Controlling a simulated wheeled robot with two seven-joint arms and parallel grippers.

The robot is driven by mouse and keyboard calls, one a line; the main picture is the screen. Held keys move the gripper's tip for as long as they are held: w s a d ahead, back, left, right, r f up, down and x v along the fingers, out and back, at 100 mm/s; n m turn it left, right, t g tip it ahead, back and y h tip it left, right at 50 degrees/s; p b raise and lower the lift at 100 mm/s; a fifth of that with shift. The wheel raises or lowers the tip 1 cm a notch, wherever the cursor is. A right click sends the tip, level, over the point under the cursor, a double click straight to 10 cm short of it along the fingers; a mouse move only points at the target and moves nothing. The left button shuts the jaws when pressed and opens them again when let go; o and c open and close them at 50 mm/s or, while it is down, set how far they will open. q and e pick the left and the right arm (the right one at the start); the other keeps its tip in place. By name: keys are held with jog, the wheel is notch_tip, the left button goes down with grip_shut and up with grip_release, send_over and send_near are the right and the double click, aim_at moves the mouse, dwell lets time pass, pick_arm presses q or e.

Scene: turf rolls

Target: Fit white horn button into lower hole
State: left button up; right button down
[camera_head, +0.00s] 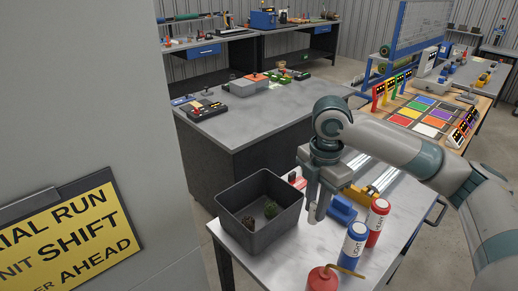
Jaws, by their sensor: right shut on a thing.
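My right gripper (317,207) points down over the near metal table, just right of the dark bin. It is shut on a small pale thing (314,213) that is mostly hidden by the fingers. I cannot tell from this view whether it is the white horn button. I cannot make out the lower hole in this view. My left gripper is not in view.
The dark open bin (245,236) holds a brown and a green round thing. A blue block (341,209), a red bottle (377,222), a blue bottle (352,248) and a red can (322,279) stand close right. A grey panel with a yellow sign (70,240) fills the left.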

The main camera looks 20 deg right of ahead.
aim_at(316, 204)
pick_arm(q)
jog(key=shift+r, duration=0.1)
pick_arm(e)
jog(key=shift+r, duration=0.15)
